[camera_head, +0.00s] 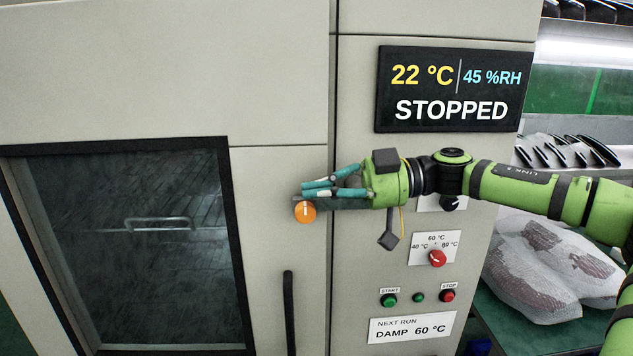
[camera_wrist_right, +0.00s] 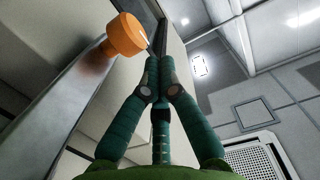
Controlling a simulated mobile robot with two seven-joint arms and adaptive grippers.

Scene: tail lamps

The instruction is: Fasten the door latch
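The door latch (camera_head: 345,203) is a dark lever with an orange knob (camera_head: 305,211). It lies roughly level across the seam, with the knob in front of the door's right edge. My right gripper (camera_head: 316,187) reaches in from the right, with its teal fingers just above the lever and close to the knob. In the right wrist view the knob (camera_wrist_right: 126,37) and the lever (camera_wrist_right: 75,85) are left of the fingers. The fingertips (camera_wrist_right: 160,68) are together with nothing seen between them. Contact with the lever is unclear. My left gripper is not in view.
The cabinet door (camera_head: 270,190) has a dark window (camera_head: 160,220) and a black vertical handle (camera_head: 289,310). The panel shows a STOPPED display (camera_head: 450,90), a red knob (camera_head: 437,258) and start/stop buttons.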

